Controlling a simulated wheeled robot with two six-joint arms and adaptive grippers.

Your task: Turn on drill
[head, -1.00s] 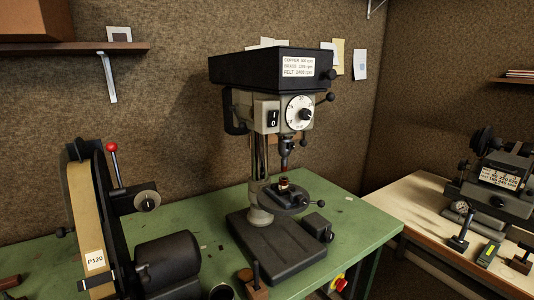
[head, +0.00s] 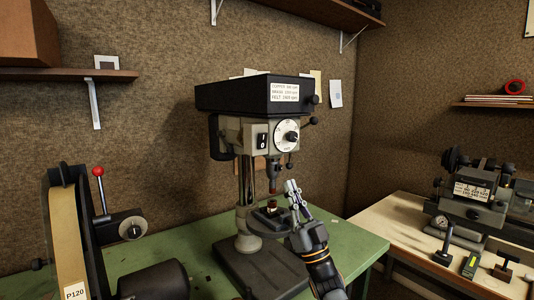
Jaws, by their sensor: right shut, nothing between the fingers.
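The drill press (head: 262,97) stands on the green bench, with a black top housing and a pale grey head. Its black rocker switch marked I and O (head: 262,141) is on the front left of the head, beside a round white dial (head: 286,135). My right gripper (head: 291,184) is shut and empty. It points up in front of the drill's small work table (head: 262,222), below and to the right of the switch, apart from it. It hides part of the work table and base. My left gripper is not in view.
A belt sander (head: 66,240) with a red-knobbed lever (head: 98,171) stands at the left of the green bench (head: 181,245). A second bench (head: 401,213) at the right carries a small machine (head: 473,195) and several tools. A wooden shelf (head: 110,75) hangs upper left.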

